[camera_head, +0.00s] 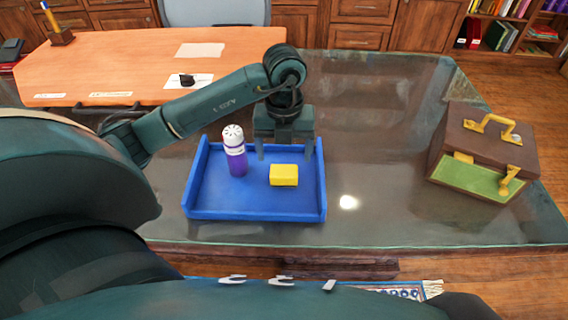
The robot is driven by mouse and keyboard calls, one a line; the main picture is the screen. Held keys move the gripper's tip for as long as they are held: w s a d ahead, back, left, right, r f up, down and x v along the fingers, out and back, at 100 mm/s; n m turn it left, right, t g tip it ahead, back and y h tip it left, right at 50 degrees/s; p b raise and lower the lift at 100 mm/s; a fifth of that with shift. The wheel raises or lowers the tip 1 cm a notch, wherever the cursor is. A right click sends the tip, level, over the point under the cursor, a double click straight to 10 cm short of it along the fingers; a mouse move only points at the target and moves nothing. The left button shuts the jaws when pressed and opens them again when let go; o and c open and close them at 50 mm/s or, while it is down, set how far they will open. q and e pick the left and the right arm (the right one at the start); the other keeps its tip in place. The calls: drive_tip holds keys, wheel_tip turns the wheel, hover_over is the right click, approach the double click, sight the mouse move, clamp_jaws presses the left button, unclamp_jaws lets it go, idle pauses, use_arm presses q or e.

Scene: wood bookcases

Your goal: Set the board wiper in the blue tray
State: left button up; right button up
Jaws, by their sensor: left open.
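The board wiper seems to be the small yellow block (284,175). It appears to rest on the floor of the blue tray (255,215), right of the tray's middle. My left gripper (285,153) points down over the back right part of the tray, open, with its fingers apart. The yellow block shows just below and in front of the fingers, and nothing is held between them. A purple bottle with a white cap (235,152) stands upright in the tray, left of the block. My right gripper is not in view.
The tray sits on a glass-topped table (385,190) near its front edge. A brown case with yellow handles (483,150) stands at the right. The glass between tray and case is clear. An orange-brown desk (130,70) with papers and a pen holder (60,36) is behind at the left.

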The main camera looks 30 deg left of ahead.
sight(284, 171)
use_arm(q)
wheel_tip(284, 171, up, 6)
drive_tip(key=shift+f, duration=0.25)
idle(0.5)
